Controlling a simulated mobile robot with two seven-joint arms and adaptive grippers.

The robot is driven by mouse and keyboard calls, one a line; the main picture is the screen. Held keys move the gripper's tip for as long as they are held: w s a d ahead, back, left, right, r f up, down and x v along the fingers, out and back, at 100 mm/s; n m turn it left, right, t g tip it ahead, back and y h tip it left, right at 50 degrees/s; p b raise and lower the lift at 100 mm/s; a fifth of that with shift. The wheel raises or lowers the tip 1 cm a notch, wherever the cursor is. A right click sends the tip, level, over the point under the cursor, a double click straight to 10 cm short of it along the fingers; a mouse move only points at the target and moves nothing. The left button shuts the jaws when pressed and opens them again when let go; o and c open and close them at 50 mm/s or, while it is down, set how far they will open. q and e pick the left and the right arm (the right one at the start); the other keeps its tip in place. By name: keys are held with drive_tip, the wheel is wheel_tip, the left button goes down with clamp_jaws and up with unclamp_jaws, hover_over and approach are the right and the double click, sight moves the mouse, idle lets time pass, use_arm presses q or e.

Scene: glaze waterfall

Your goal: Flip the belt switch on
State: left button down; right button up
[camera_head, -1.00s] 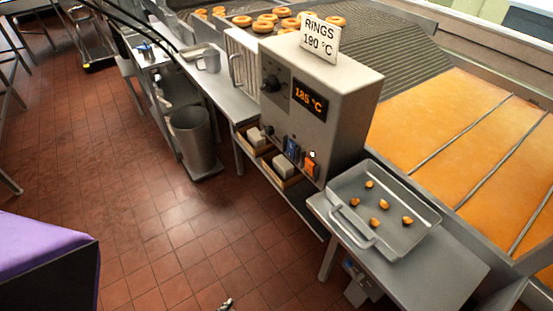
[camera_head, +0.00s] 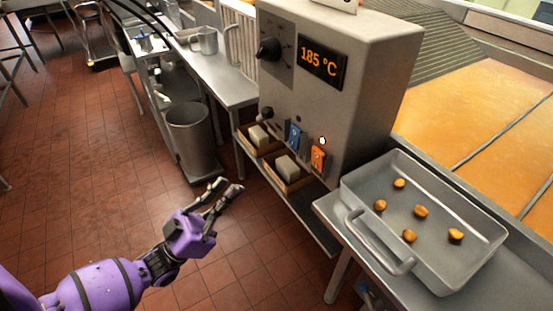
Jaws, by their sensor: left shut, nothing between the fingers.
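A grey control box (camera_head: 330,95) stands at the middle. Low on its front are a blue switch (camera_head: 295,137) and an orange switch (camera_head: 318,157), with a small lit lamp (camera_head: 322,140) above the orange one. I cannot read their labels, so I cannot tell which is the belt switch or how each is set. My left gripper (camera_head: 231,185), on a purple arm, is shut and empty. It is in front of the box, left of and lower in the picture than both switches, apart from them. My right gripper is not in view.
The box also has a black dial (camera_head: 268,50), a 185 °C display (camera_head: 323,61) and a small dark knob (camera_head: 267,113). Below are wooden trays with pale blocks (camera_head: 287,168). A metal tray (camera_head: 370,183) with several brown pieces stands right. A bin (camera_head: 193,140) stands left on open floor.

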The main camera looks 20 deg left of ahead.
sight(295, 137)
use_arm(q)
drive_tip(key=shift+r+h, duration=0.25)
drive_tip(key=shift+h, duration=0.05)
drive_tip(key=w+d+f+p+x, duration=0.1)
drive_tip(key=f+p+x, duration=0.1)
drive_tip(key=x, duration=1)
drive_tip(key=shift+w+d+p, duration=0.2)
drive_tip(key=shift+w+p, duration=0.25)
drive_tip(key=shift+r, duration=0.1)
